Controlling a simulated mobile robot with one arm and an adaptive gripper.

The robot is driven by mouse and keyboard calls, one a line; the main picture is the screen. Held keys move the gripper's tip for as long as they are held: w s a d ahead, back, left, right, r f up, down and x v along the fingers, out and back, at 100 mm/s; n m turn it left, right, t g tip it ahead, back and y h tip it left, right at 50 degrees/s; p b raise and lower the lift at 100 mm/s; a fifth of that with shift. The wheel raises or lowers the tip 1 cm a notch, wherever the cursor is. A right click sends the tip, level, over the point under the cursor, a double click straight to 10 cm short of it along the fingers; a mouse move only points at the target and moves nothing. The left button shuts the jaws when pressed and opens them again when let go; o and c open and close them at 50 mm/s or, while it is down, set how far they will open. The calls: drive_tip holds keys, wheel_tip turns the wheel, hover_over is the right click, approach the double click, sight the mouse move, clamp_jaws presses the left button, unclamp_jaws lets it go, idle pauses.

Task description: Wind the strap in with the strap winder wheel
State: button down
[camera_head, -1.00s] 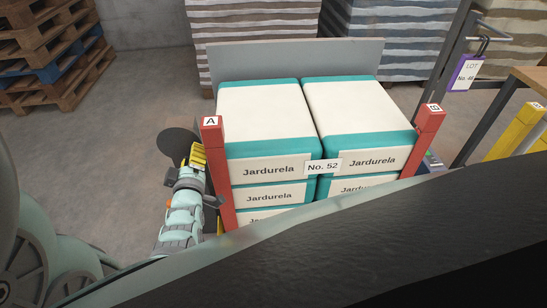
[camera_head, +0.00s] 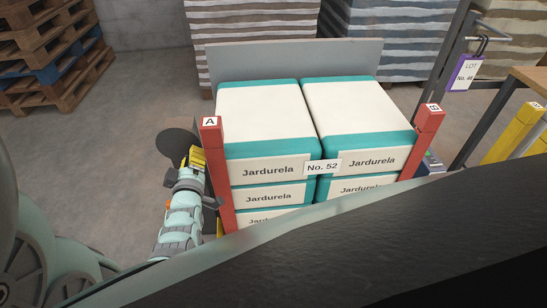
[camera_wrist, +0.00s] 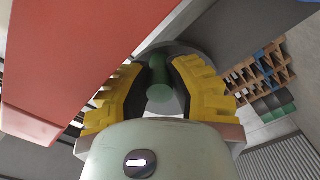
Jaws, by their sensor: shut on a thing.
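The strap winder wheel (camera_head: 172,142) shows as a dark round disc beside the red post marked A in the head view. In the wrist view it is a grey disc (camera_wrist: 181,50) behind my fingers, with a green cylindrical handle (camera_wrist: 159,88) standing out from it. My gripper (camera_wrist: 160,82) has its yellow fingers on both sides of the handle and is shut on it. In the head view my gripper (camera_head: 195,158) is at the left side of post A, and the handle is hidden there. I cannot make out the strap.
Red post A (camera_head: 213,165) stands close to the right of my gripper. White and teal Jardurela sacks (camera_head: 268,110) are stacked between it and red post B (camera_head: 427,130). Wooden pallets (camera_head: 50,50) stand far left. The floor left of the wheel is clear.

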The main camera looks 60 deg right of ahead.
sight(173, 155)
drive_tip(key=w+a+m+b, duration=0.1)
drive_tip(key=m+b, duration=0.1)
drive_tip(key=m, duration=0.3)
drive_tip(key=w+a+f+m+b, duration=0.1)
drive_tip(key=m+b, duration=0.2)
drive_tip(key=m, duration=0.2)
drive_tip(key=w+a+f+m+b, duration=0.1)
drive_tip(key=m+b, duration=0.1)
drive_tip(key=m, duration=0.3)
drive_tip(key=shift+w+f, duration=0.25)
drive_tip(key=shift+w+a+r+m+b, duration=0.15)
drive_tip(key=shift+m+b, duration=0.15)
drive_tip(key=shift+m, duration=0.45)
drive_tip(key=shift+w+a+r+m+b, duration=0.1)
drive_tip(key=shift+w+a+m+b, duration=0.2)
drive_tip(key=shift+m, duration=0.4)
drive_tip(key=shift+w+r+m+b, duration=0.1)
drive_tip(key=shift+m+b, duration=0.25)
drive_tip(key=shift+m, duration=0.4)
drive_tip(key=c, duration=1.1)
unclamp_jaws()
drive_tip(key=shift+r, duration=0.1)
